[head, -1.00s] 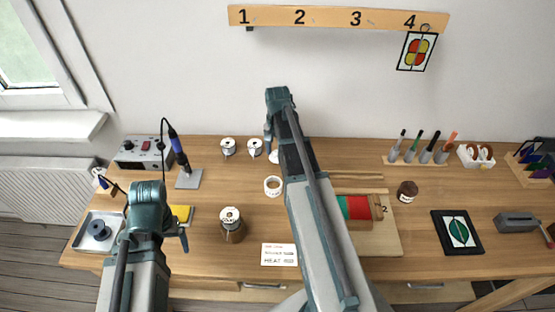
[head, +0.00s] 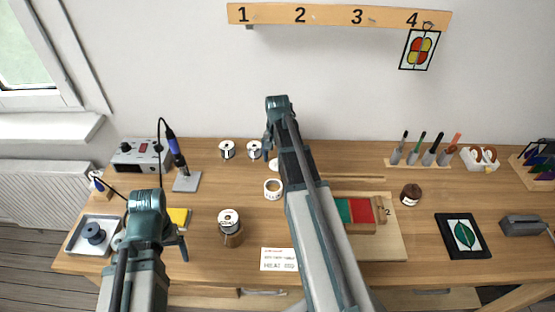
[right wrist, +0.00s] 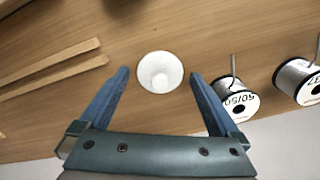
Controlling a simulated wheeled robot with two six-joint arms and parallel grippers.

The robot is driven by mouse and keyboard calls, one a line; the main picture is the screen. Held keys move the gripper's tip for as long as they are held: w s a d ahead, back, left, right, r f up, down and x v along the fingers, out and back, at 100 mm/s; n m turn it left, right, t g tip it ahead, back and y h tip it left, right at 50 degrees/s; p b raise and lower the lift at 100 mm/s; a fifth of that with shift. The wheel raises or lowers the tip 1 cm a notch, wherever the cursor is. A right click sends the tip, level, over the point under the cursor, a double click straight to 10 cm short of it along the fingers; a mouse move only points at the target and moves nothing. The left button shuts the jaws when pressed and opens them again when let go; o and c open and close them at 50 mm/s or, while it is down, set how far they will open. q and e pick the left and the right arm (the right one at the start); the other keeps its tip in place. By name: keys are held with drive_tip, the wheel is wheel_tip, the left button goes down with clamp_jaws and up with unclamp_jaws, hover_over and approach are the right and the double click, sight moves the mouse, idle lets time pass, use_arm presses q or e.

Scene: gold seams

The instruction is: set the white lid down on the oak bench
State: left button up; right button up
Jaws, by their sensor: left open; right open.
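The white lid (right wrist: 160,72) is a small round white piece with a raised middle. In the right wrist view it lies on the oak bench (right wrist: 190,35), ahead of and between the fingers, with clear gaps at both sides. My right gripper (right wrist: 158,88) is open and empty. In the head view the lid (head: 273,164) is partly hidden by my right arm, near the wire spools. My right gripper (head: 268,142) is above that part of the bench (head: 330,270). My left gripper (head: 182,246) is open and empty over the front left of the bench.
Two wire spools (head: 227,150) stand left of the lid. A tape roll (head: 273,188) lies in front.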

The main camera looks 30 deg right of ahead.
sight(277, 159)
use_arm(q)
drive_tip(key=shift+r, duration=0.1)
use_arm(e)
drive_tip(key=shift+r, duration=0.1)
use_arm(q)
wheel_tip(277, 159, up, 12)
drive_tip(key=p, duration=1.2)
use_arm(e)
wheel_tip(277, 159, up, 12)
use_arm(q)
wheel_tip(277, 159, down, 12)
drive_tip(key=b, duration=1.2)
use_arm(e)
wheel_tip(277, 159, down, 12)
drive_tip(key=shift+f, duration=0.1)
